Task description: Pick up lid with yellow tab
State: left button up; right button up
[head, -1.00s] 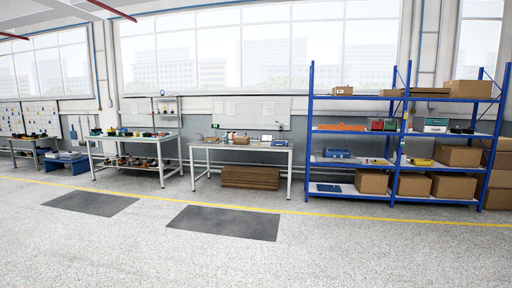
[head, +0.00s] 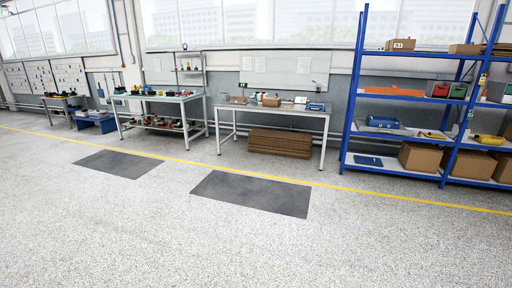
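No lid with a yellow tab can be made out from this distance. Small items lie on the middle workbench (head: 275,109), among them a brown box (head: 271,101) and a blue case (head: 315,107), too small to tell in detail. A yellow item (head: 489,140) sits on a lower shelf of the blue rack (head: 352,85) at the right; I cannot tell what it is. Neither of my grippers is in the head view.
Another workbench (head: 160,97) with tools stands left of the middle one. Brown stacked boards (head: 280,143) lie under the middle bench. Two dark mats (head: 252,193) (head: 119,163) and a yellow floor line (head: 330,186) mark the floor. The floor in front is clear.

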aim_at(276, 101)
jog(key=i, duration=2.4)
jog(key=i+z, duration=0.1)
jog(key=i, duration=1.15)
jog(key=i+j, duration=0.2)
jog(key=i, duration=1)
jog(key=i+j, duration=0.1)
jog(key=i, duration=1.1)
